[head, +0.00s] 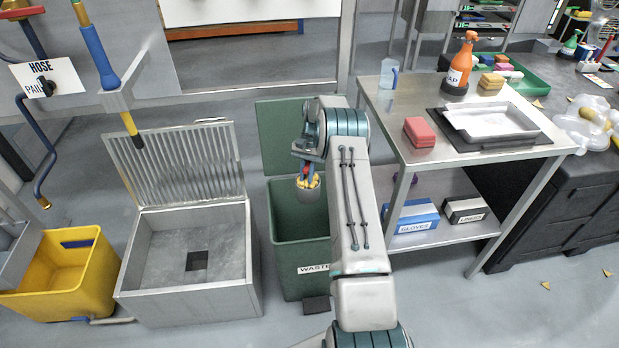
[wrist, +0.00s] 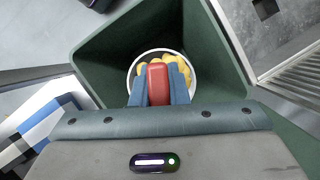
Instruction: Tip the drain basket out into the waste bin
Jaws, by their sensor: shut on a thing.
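The drain basket (head: 309,192) is a small pale round basket with yellow pieces inside and a red handle part. My gripper (head: 306,172) is shut on its red handle and holds it over the open mouth of the green waste bin (head: 285,255). In the wrist view my gripper's blue fingers (wrist: 160,88) clasp the red handle (wrist: 158,82). The white rim of the drain basket (wrist: 133,76) and the yellow pieces show around it. The basket looks upright, inside the outline of the waste bin (wrist: 97,60). The bin's lid (head: 284,130) stands open behind.
A metal floor sink (head: 190,250) with its ribbed grate raised stands left of the bin, and a yellow bucket (head: 75,270) is further left. A steel table (head: 400,100) with a tray, red sponge and spray bottle stands close on the right.

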